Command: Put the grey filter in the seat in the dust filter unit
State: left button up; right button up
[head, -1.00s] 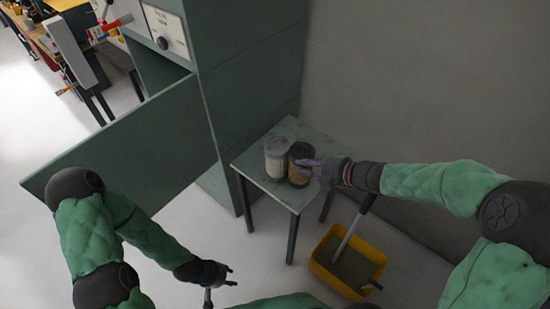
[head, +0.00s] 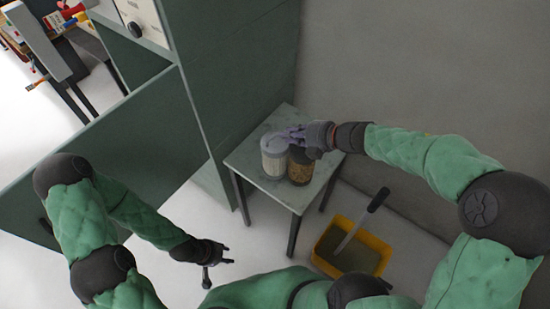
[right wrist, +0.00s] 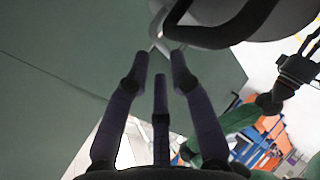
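The grey filter (head: 274,160), a pale cylinder with a grey top, stands upright on a small green table (head: 300,199). A brown filter (head: 300,171) with a dark top stands close beside it on the right. My right gripper (head: 290,133) is just above the grey filter's top. In the right wrist view, its fingertips (right wrist: 160,52) are apart, close to a light loop handle (right wrist: 158,28); I see no clear grip on it. My left gripper (head: 227,255) is open and empty over the floor. The dust filter unit's seat is not visible.
A tall green cabinet (head: 235,95) with a green panel (head: 110,150) stands left of the table. A yellow bin (head: 375,250) with a dark-handled tool (head: 365,217) in it sits on the floor right of the table. A grey wall rises behind.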

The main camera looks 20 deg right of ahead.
aim_at(276, 135)
jog(key=b+x, duration=0.2)
jog(key=x, duration=0.1)
jog(key=shift+w+a+f, duration=0.15)
jog(key=shift+a+f, duration=0.05)
jog(key=shift+a, duration=0.15)
jog(key=shift+w+a+f, duration=0.2)
jog(key=shift+w+a, duration=0.1)
jog(key=shift+w, duration=0.05)
grip_shut()
jog(key=shift+r, duration=0.1)
jog(key=shift+r, duration=0.1)
